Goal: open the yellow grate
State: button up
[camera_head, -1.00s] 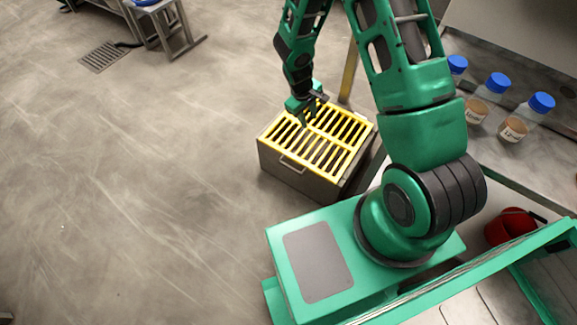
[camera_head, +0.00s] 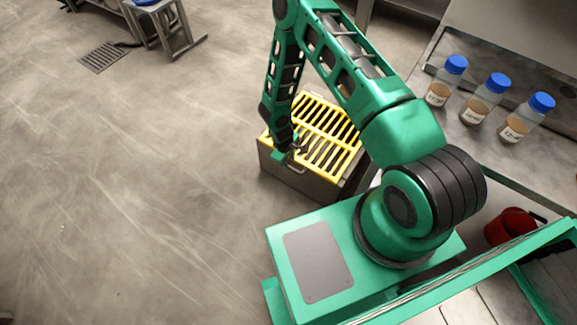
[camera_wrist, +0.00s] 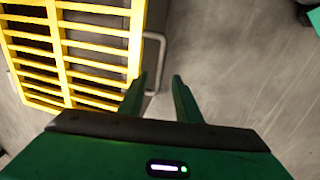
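The yellow grate (camera_head: 328,134) lies flat on top of a grey metal box, and its slats show dark gaps. It also fills the left of the wrist view (camera_wrist: 62,40). A grey bar handle (camera_wrist: 158,58) sticks out from the box side beside the grate's edge. My gripper (camera_head: 287,158) is at the box's front left edge, near the handle. In the wrist view my gripper (camera_wrist: 160,82) has its two fingers apart, with the handle's near end close to the gap between them. I cannot tell whether the fingers touch the handle.
The grey box (camera_head: 312,186) stands on the floor in front of my base. A bench at the right holds blue-capped bottles (camera_head: 485,98), and a red bucket (camera_head: 510,226) is beneath it. The floor (camera_head: 130,190) left of the box is clear.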

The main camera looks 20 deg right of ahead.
aim_at(290, 167)
jog(key=shift+w+d+f, duration=0.1)
jog(key=shift+d+f, duration=0.05)
jog(key=shift+f, duration=0.8)
jog(key=shift+w+d+f, duration=0.15)
jog(key=shift+f, duration=0.75)
jog(key=shift+w+d+f, duration=0.1)
jog(key=shift+d+f, duration=0.05)
jog(key=shift+f, duration=0.8)
